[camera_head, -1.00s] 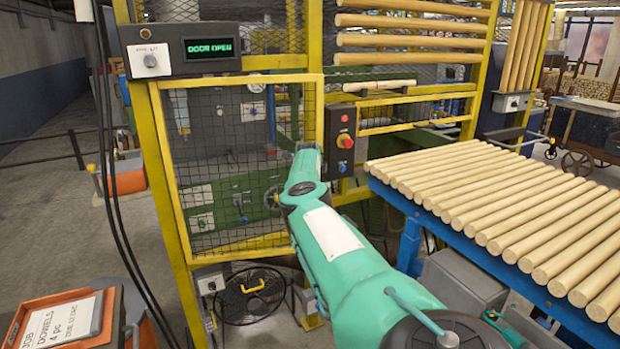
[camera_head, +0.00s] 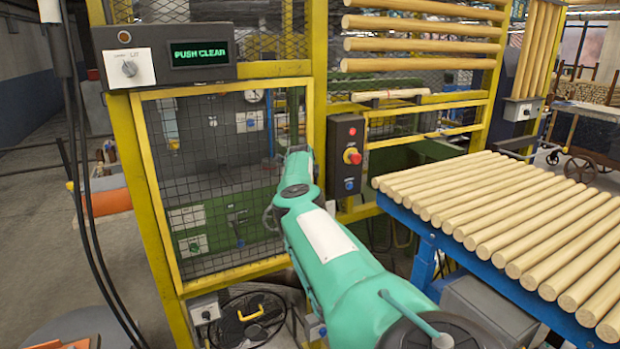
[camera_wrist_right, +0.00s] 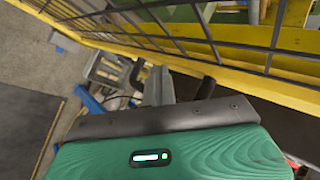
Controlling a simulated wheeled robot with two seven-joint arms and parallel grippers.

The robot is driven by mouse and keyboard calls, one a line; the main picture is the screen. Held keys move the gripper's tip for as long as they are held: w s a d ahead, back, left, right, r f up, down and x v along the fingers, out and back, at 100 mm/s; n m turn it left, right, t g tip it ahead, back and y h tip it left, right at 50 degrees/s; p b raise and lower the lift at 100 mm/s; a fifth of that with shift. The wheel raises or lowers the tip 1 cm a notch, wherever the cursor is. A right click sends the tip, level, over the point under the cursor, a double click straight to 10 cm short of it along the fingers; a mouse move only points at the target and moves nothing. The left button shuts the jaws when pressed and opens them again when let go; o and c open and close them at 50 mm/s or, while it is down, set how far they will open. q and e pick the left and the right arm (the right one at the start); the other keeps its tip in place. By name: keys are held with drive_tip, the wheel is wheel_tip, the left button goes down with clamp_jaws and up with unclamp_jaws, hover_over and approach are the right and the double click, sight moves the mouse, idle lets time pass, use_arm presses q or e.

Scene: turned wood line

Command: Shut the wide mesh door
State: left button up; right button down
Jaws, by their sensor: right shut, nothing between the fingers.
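The wide mesh door (camera_head: 215,175) has a yellow frame and dark wire mesh. In the head view it stands in or very near its yellow opening, its right edge close beside the post. I cannot tell whether it is fully flush. My right arm reaches up to the door's right side and hides part of that edge. In the right wrist view my right gripper (camera_wrist_right: 160,85) is shut and empty, close to the yellow lower rail and mesh; contact is unclear. My left gripper is out of view. The display (camera_head: 199,53) above the door reads "PUSH CLEAR".
A black control box (camera_head: 346,155) with a red knob is on the post right of the door. A blue rack (camera_head: 410,220) bearing several dowels stands at the right. Dark cables hang at the left. A black reel (camera_head: 250,320) sits below the door.

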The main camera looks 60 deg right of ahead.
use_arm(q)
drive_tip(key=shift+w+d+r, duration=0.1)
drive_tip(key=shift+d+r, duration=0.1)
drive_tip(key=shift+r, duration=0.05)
use_arm(e)
drive_tip(key=shift+w+r, duration=0.2)
drive_tip(key=shift+r, duration=0.3)
drive_tip(key=shift+w+r, duration=0.2)
drive_tip(key=shift+r, duration=0.25)
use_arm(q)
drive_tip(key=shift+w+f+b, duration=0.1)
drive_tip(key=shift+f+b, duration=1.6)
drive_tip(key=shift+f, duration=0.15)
use_arm(e)
drive_tip(key=s+f+v, duration=0.1)
drive_tip(key=v, duration=1.1)
drive_tip(key=shift+a+r, duration=0.2)
drive_tip(key=shift+a, duration=0.4)
drive_tip(key=shift+s, duration=0.1)
